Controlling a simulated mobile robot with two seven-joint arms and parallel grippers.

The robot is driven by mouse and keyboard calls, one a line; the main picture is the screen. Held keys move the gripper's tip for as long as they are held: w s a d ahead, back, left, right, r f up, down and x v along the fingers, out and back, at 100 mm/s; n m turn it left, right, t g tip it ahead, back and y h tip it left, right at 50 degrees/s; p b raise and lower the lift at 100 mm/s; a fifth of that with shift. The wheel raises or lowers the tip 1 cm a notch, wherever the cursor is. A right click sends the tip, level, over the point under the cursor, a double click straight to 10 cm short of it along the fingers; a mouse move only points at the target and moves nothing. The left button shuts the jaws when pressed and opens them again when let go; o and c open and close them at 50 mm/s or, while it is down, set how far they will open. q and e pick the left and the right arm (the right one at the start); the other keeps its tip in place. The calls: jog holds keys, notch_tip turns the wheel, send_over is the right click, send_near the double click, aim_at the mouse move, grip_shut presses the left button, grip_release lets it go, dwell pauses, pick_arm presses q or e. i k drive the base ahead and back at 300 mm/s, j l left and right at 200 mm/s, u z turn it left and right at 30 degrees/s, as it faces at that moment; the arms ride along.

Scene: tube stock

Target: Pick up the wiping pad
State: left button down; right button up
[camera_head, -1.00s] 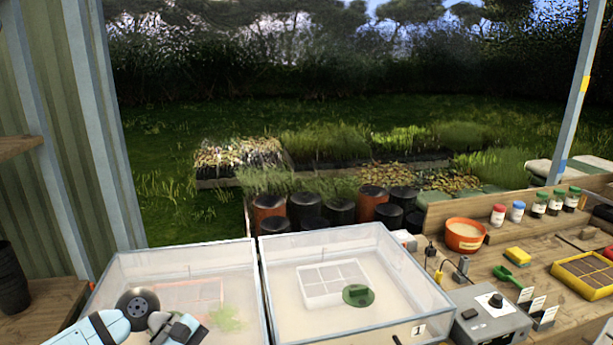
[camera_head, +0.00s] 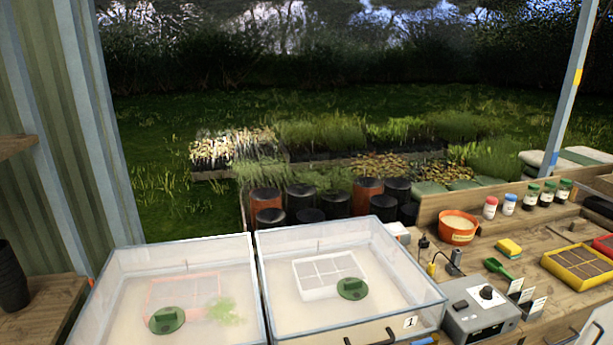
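A small block with a yellow top and green underside, which looks like the wiping pad (camera_head: 509,248), lies on the wooden bench at the right. It sits between the orange bowl (camera_head: 458,228) and the yellow-rimmed tray (camera_head: 580,264), just behind a green scoop (camera_head: 497,267). Nothing touches it from above. Neither my left nor my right gripper can be made out in the view.
A grey control box (camera_head: 466,313) and several small jars stand on the bench. Partly cut-off dark and blue pieces show at the bottom edge.

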aim_at(507, 247)
jog(key=z, duration=1.25)
jog(key=i+l+u, duration=0.1)
jog(key=i+l, duration=0.35)
jog(key=l, duration=0.2)
jog(key=i+l+u, duration=0.15)
jog(key=l, duration=0.2)
jog(key=i+l, duration=0.25)
jog(key=i+l+u, duration=0.15)
jog(key=l, duration=0.35)
jog(key=i+j, duration=0.05)
